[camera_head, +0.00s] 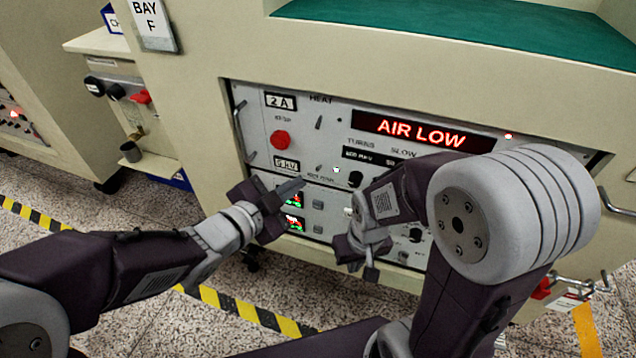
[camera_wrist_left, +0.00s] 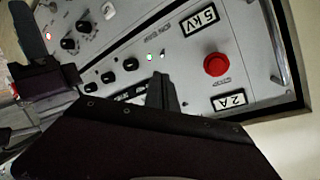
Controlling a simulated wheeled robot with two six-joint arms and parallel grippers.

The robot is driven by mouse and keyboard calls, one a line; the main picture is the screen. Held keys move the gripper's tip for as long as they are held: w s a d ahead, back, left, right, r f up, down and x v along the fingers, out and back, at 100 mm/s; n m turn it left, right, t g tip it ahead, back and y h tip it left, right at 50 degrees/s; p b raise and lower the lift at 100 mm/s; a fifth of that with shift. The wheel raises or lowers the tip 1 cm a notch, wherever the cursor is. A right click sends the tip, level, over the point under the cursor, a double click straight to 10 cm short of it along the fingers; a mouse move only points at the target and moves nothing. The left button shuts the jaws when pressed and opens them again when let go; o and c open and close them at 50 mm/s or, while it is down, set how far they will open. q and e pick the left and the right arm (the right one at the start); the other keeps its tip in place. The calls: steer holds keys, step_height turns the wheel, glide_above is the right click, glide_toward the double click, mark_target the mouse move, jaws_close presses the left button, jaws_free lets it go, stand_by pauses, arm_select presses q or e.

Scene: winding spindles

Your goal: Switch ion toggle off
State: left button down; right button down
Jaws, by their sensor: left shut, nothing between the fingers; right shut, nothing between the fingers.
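The instrument panel (camera_head: 262,115) carries a red button (camera_head: 281,140), small switches, knobs and lamps. A slim lever (camera_head: 319,122) stands below the HEAT label.
A lit display (camera_head: 422,132) reads AIR LOW. A black knob (camera_head: 355,179) sits close to my right arm, which covers much of the panel's right side. Metal handles (camera_head: 240,130) stick out at the panel's left edge. Yellow-black tape (camera_head: 240,308) marks the floor.

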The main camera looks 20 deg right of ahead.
arm_select(q)
steer(key=shift+r, duration=0.1)
steer(key=b, duration=0.4)
glide_toward(328, 162)
steer(key=x, duration=0.5)
steer(key=shift+w+d, duration=0.3)
steer(key=shift+d, duration=0.1)
